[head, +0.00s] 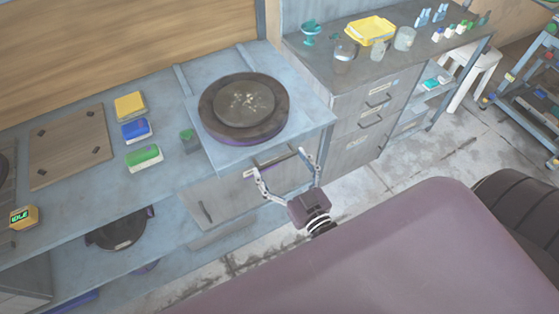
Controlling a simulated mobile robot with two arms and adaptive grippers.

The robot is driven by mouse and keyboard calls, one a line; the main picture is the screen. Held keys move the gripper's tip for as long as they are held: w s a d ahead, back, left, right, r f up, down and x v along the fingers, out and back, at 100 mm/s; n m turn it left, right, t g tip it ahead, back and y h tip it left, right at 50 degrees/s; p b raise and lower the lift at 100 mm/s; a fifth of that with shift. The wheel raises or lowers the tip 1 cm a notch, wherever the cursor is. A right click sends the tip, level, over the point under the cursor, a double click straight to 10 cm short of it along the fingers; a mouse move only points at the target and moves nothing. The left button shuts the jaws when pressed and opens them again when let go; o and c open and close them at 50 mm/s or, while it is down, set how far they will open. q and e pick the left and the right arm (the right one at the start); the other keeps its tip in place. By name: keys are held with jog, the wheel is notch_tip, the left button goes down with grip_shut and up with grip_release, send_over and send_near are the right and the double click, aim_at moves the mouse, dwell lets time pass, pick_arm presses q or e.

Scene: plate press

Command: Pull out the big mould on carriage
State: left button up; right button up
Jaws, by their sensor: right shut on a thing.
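The big mould (219,133) is a dark round disc with a lighter, speckled round middle. It sits on the pale blue carriage (212,155), a flat square plate whose front edge hangs past the bench front. A bar handle (272,161) runs along the carriage's front edge. My right gripper (280,163) is at this handle, its two fingers at the bar's ends, shut on it. My left gripper is out of view.
Yellow, blue and green blocks (144,156) and a small green knob (187,135) stand left of the carriage. A drawer cabinet (352,121) stands close on the right. Another dark round mould (115,233) lies on the lower shelf. Floor (365,180) shows right of my gripper.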

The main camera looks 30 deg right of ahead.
jog(key=o, duration=1.5)
jog(key=shift+o, duration=0.2)
jog(key=s, duration=1.2)
jog(key=shift+d, duration=0.2)
jog(key=s+a+f+n+g+b, duration=0.1)
jog(key=s+f+g, duration=0.2)
jog(key=f, duration=0.8)
jog(key=s+f+g+y, duration=0.1)
jog(key=s+f+g, duration=0.15)
jog(key=f, duration=0.85)
jog(key=s+a+f+n+g+b, duration=0.15)
jog(key=f+g, duration=0.25)
jog(key=f, duration=0.7)
jog(key=s+d+f+g, duration=0.2)
jog(key=s+f+g, duration=0.1)
jog(key=s+f, duration=0.4)
jog(key=s+d+f+g+h, duration=0.1)
jog(key=s+d+f+g, duration=0.2)
jog(key=s+f, duration=0.5)
jog(key=s+g, duration=0.1)
jog(key=s, duration=0.2)
jog(key=shift+f+h+b, duration=0.3)
jog(key=shift+b, duration=0.1)
